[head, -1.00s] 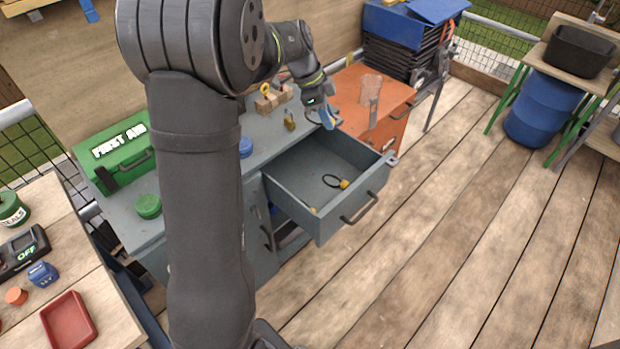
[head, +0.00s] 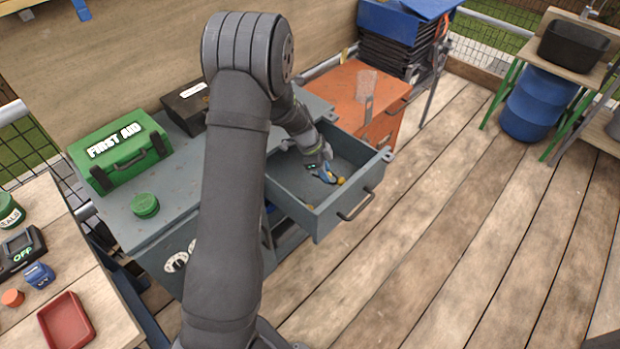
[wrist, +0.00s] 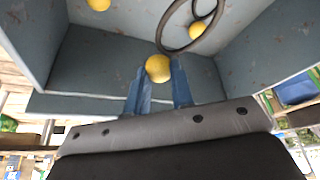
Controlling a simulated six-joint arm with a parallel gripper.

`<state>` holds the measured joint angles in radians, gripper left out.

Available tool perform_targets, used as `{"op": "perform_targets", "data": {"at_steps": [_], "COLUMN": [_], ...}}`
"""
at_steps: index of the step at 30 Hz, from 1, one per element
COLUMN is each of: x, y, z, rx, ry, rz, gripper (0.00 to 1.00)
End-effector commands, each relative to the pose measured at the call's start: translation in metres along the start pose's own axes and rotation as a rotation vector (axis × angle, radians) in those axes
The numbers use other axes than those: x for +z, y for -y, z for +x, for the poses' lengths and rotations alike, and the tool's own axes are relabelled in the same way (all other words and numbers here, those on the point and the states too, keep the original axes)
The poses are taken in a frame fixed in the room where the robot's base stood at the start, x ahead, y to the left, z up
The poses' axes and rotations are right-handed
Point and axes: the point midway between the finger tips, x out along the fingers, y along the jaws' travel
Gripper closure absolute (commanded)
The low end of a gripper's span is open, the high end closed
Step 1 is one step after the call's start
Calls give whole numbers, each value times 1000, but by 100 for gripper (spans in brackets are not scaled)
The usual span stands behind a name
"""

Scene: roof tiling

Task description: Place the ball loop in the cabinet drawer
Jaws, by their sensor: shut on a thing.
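The cabinet drawer (head: 335,211) is grey and pulled open. My gripper (head: 327,175) reaches down into it; its blue fingers also show in the wrist view (wrist: 158,78). They are shut on a ball loop, whose yellow ball (wrist: 158,68) sits between the fingertips. A black loop runs from near this ball; which ball each black strand belongs to is hard to tell. A second yellow ball (wrist: 197,30) lies in the drawer just beyond, also seen in the head view (head: 340,181). Another yellow ball (wrist: 98,4) is at the wrist view's top edge.
A green first aid box (head: 120,155), a green round container (head: 145,205) and a dark box (head: 187,105) stand on the cabinet top. An orange cabinet (head: 350,98) stands behind the drawer. The wooden floor right of the drawer is clear.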

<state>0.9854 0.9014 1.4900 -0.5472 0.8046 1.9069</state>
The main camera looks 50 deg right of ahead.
Motion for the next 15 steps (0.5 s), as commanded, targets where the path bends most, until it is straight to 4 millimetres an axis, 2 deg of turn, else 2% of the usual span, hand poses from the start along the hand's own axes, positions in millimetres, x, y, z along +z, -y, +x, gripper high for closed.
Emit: {"op": "perform_targets", "data": {"at_steps": [6,15], "x": [16,26], "y": [-1,-1], "z": [39,64], "rx": [4,2], "ry": [1,1], "rz": [-1,-1], "gripper": [100,100]}}
